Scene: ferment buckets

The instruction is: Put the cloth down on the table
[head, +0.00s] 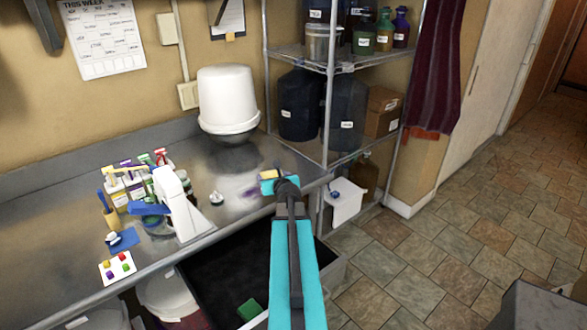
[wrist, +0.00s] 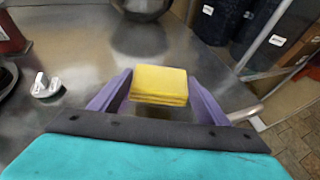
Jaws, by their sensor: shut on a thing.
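The yellow folded cloth (wrist: 160,84) is between the two purple fingers of my gripper (wrist: 160,92) in the wrist view. My gripper is shut on it, one finger at each side. In the head view the cloth (head: 269,174) shows as a small yellow patch at the tip of my arm, near the right end of the metal table (head: 60,235). The grey tabletop also shows behind the cloth in the wrist view (wrist: 85,50). I cannot tell how large the gap between cloth and tabletop is.
A white bucket (head: 227,95) on a metal bowl stands at the back. Bottles (head: 118,190), a white appliance (head: 180,205) and a small metal piece (head: 216,198) stand left. A wire shelf (head: 330,65) stands right. A dark open bin (head: 215,285) is below. The middle tabletop is mostly clear.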

